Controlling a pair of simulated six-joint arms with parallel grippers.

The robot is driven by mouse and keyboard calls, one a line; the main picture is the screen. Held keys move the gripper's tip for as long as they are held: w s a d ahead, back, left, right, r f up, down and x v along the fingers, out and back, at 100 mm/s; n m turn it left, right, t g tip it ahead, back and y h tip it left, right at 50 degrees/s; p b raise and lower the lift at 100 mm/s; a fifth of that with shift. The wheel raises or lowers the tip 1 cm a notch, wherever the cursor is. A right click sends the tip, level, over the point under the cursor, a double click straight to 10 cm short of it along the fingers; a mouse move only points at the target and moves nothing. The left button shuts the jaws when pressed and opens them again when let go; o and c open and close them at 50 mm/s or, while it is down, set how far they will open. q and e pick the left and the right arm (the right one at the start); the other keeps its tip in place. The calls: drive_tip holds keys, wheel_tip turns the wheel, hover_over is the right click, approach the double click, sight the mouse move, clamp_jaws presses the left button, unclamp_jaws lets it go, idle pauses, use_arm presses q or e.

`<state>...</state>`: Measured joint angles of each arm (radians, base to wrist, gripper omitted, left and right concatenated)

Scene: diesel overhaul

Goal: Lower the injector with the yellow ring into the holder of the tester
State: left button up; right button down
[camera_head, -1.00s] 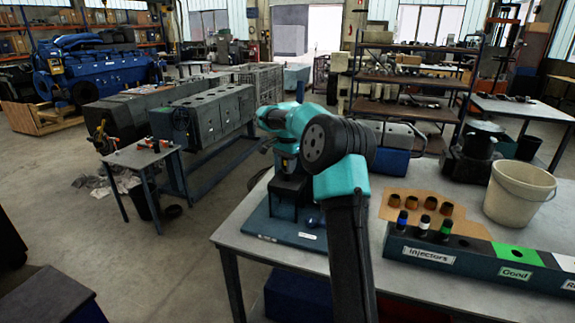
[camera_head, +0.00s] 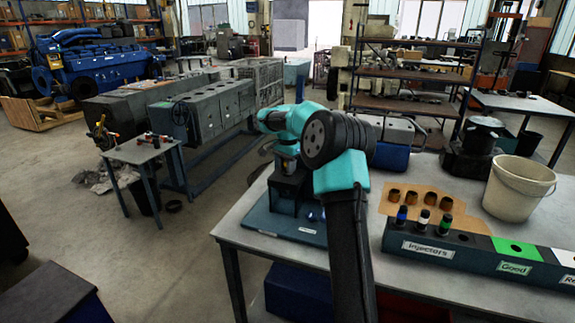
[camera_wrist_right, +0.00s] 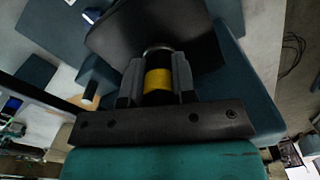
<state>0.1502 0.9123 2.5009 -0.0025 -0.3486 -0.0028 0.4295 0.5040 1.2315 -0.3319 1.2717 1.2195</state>
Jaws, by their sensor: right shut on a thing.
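My right gripper (camera_wrist_right: 158,88) is shut on the injector with the yellow ring (camera_wrist_right: 158,78), one finger on each side of it. In the head view the right arm reaches over the tester (camera_head: 288,190), a dark stand on a blue base plate (camera_head: 272,229) at the left end of the table. The right gripper (camera_head: 287,163) shows small there, just above the stand. The holder and the injector's lower end are hidden, so I cannot tell whether they touch. My left gripper is not in view.
A rack (camera_head: 470,262) labelled Injectors and Good holds several injectors with blue, white and green rings. Behind it, brown cups (camera_head: 411,197) stand on cardboard. A white bucket (camera_head: 518,188) stands at the right. The table's front-left edge is close to the tester.

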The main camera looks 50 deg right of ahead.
idle(0.3)
drive_tip(key=c, duration=0.8)
unclamp_jaws()
drive_tip(key=shift+c, duration=0.2)
drive_tip(key=shift+o, duration=0.4)
drive_tip(key=o, duration=0.3)
drive_tip(key=shift+r, duration=0.1)
drive_tip(key=shift+r, duration=3.4)
